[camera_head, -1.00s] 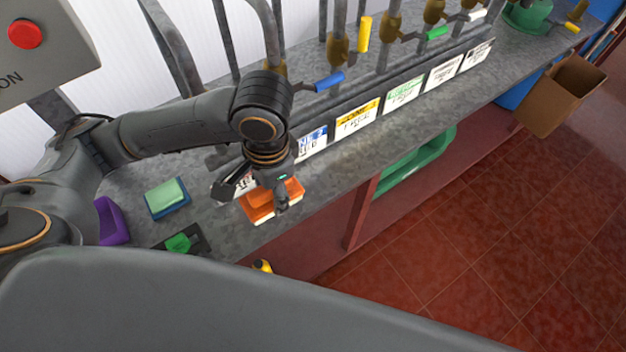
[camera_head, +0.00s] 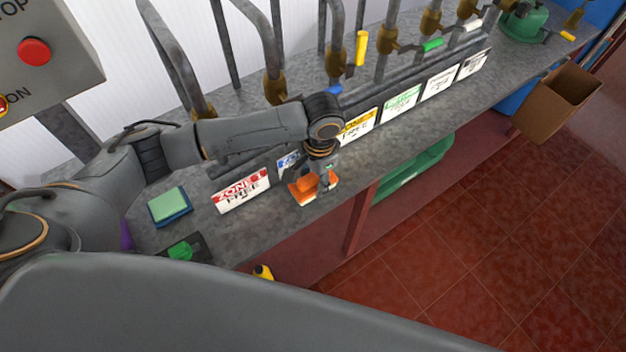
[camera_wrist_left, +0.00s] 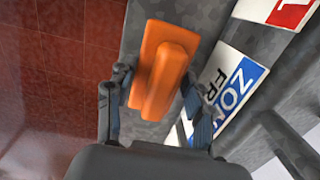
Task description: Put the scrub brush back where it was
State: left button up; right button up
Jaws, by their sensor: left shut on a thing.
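The scrub brush (camera_head: 303,191) is an orange block with a raised orange grip and pale bristles below. It is at the front part of the grey bench, and it also shows in the left wrist view (camera_wrist_left: 163,62). My left gripper (camera_head: 318,180) is shut on the brush, with one finger on each side of its grip in the left wrist view (camera_wrist_left: 152,92). I cannot tell whether the bristles touch the bench top. The gripper hides part of the brush in the head view. My right gripper is not in view.
A row of zone signs, including a red one (camera_head: 241,190) and a yellow one (camera_head: 358,127), stands along the bench (camera_head: 420,122). A green sponge on a blue base (camera_head: 169,205) and a dark tray with a green thing (camera_head: 182,249) are at left. Pipes with valves rise behind.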

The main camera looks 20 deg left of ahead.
pick_arm(q)
jog(key=shift+f, duration=0.9)
jog(key=shift+s, duration=0.1)
jog(key=o, duration=1)
jog(key=r, duration=0.4)
jog(key=r+b, duration=0.1)
jog(key=r, duration=0.3)
jog(key=d+r+b, duration=0.1)
jog(key=r, duration=0.3)
